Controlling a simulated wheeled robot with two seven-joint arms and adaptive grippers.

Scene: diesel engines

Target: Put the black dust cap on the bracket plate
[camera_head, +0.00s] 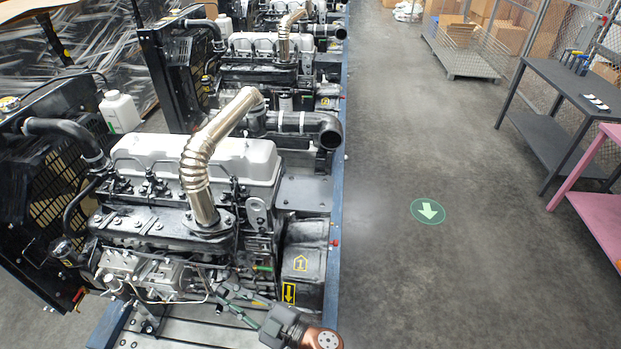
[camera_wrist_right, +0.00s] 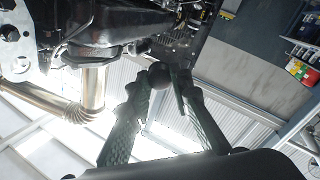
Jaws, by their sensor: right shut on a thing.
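My right gripper (camera_head: 232,302) reaches in from the bottom of the head view, low in front of the nearest engine (camera_head: 140,225). In the right wrist view its two dark green fingers (camera_wrist_right: 160,92) are closed around a small round black thing, which looks like the black dust cap (camera_wrist_right: 158,75). The cap cannot be made out in the head view. A grey bracket plate with a hole (camera_head: 258,212) stands upright on the engine's right side, above and right of the gripper; I cannot tell if it is the task's plate. My left gripper is not in view.
A bent metal exhaust pipe (camera_head: 200,165) rises from the engine. More engines (camera_head: 265,60) line up behind. A dark table (camera_head: 570,90) stands at the right; the floor between (camera_head: 420,270) is clear.

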